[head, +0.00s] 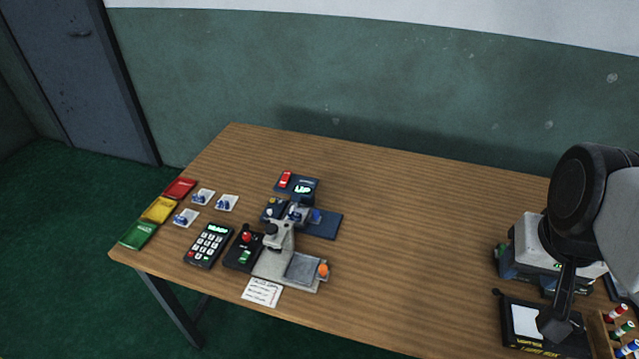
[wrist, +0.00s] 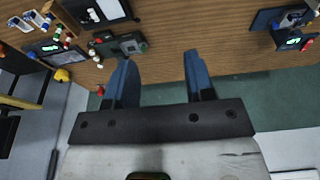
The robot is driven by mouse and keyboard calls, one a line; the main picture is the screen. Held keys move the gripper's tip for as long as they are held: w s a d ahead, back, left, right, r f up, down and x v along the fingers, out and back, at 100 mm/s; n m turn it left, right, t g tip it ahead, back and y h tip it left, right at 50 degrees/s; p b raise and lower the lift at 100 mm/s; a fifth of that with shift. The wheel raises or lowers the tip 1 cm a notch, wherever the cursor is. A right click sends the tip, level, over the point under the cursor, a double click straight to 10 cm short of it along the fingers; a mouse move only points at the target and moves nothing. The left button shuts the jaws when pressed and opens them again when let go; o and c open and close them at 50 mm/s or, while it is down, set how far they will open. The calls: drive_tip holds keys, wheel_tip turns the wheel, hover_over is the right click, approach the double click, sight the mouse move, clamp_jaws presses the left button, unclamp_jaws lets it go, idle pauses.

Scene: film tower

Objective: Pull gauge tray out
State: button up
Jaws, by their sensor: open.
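A grey gauge stand (head: 279,238) is on the table's front left half in the head view. A flat grey square tray (head: 303,268) with an orange knob (head: 323,270) sits in its base, on the right side; I take this as the gauge tray. My gripper (wrist: 157,60) is open in the wrist view, with two blue fingers apart and nothing between them. In the head view my arm hangs over the table's right end, far from the tray, and the fingers are not clear there. I cannot pick out the tray in the wrist view.
Left of the stand are a keypad (head: 208,245), a black box with a red knob (head: 243,248), and coloured pads (head: 158,210). Blue units (head: 322,224) stand behind it. A black-yellow box (head: 527,324) and bottle rack (head: 601,335) are at right. The table's middle is clear.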

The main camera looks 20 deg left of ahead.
drive_tip(key=shift+w+a, duration=0.1)
idle(0.5)
drive_tip(key=m+g+y, duration=0.4)
drive_tip(key=m+y, duration=0.5)
drive_tip(key=m, duration=0.7)
hover_over(317, 212)
drive_tip(key=d, duration=0.6)
drive_tip(key=f, duration=2.7)
drive_tip(key=shift+w+a, duration=0.15)
drive_tip(key=shift+w, duration=0.25)
drive_tip(key=shift+x, duration=3.85)
